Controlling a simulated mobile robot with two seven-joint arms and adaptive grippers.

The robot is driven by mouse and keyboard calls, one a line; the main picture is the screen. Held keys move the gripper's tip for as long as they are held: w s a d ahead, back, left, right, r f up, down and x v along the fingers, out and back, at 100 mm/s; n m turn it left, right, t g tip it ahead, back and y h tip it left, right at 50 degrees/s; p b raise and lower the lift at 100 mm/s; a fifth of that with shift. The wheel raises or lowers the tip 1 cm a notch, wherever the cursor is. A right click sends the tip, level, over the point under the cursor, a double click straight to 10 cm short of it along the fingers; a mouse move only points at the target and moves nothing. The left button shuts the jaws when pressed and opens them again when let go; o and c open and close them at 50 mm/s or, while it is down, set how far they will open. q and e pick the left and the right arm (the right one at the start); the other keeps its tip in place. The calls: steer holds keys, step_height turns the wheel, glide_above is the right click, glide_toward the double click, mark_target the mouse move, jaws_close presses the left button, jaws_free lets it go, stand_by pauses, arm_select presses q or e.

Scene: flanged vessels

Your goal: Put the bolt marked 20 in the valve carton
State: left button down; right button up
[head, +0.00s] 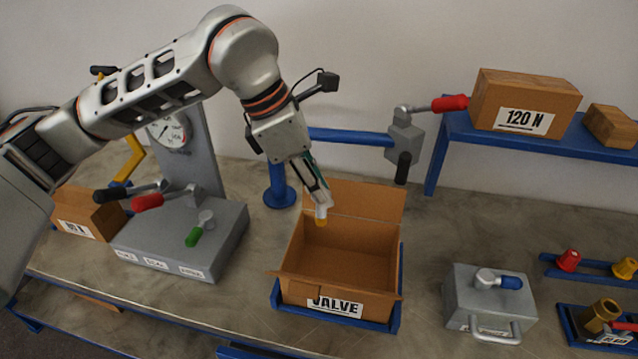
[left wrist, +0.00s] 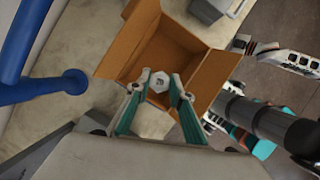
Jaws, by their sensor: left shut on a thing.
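The valve carton (head: 344,255) is an open brown box with flaps out and a "VALVE" label, in a blue tray on the bench. It also shows below the fingers in the left wrist view (left wrist: 205,82). My left gripper (head: 319,200) points down over the carton's back left part, shut on a bolt. The bolt (head: 321,214) shows a pale head and a yellowish lower end in the head view. In the left wrist view its hexagonal head (left wrist: 159,82) sits between the fingertips (left wrist: 158,90); its mark is too small to read surely. My right gripper is not identifiable.
A grey block with a blue-handled lever (head: 488,300) stands right of the carton. A grey gauge stand with levers (head: 180,240) stands left. A blue post with an arm (head: 279,185) rises behind. A blue shelf (head: 560,140) holds a "120 N" box (head: 520,103). Coloured pieces sit far right.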

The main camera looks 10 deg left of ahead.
mark_target(319, 220)
arm_select(q)
steer(key=shift+w+b, duration=0.1)
steer(key=shift+b, duration=0.3)
step_height(319, 220, down, 2)
steer(key=shift+f+b, duration=0.15)
steer(key=shift+b, duration=0.85)
steer(key=shift+f+b, duration=0.6)
steer(key=shift+f, duration=0.2)
steer(key=shift+f+b, duration=0.3)
steer(key=shift+f, duration=0.05)
step_height(319, 220, down, 4)
steer(key=b, duration=0.2)
steer(key=shift+r+b, duration=0.1)
steer(key=shift+b, duration=0.25)
step_height(319, 220, down, 8)
steer(key=b, duration=0.4)
steer(key=shift+f+b, duration=0.2)
steer(key=shift+b, duration=0.15)
arm_select(e)
step_height(319, 220, down, 9)
steer(key=w, duration=0.1)
steer(key=shift+a+n, duration=0.3)
steer(key=shift+a, duration=0.15)
steer(key=shift+w, duration=0.2)
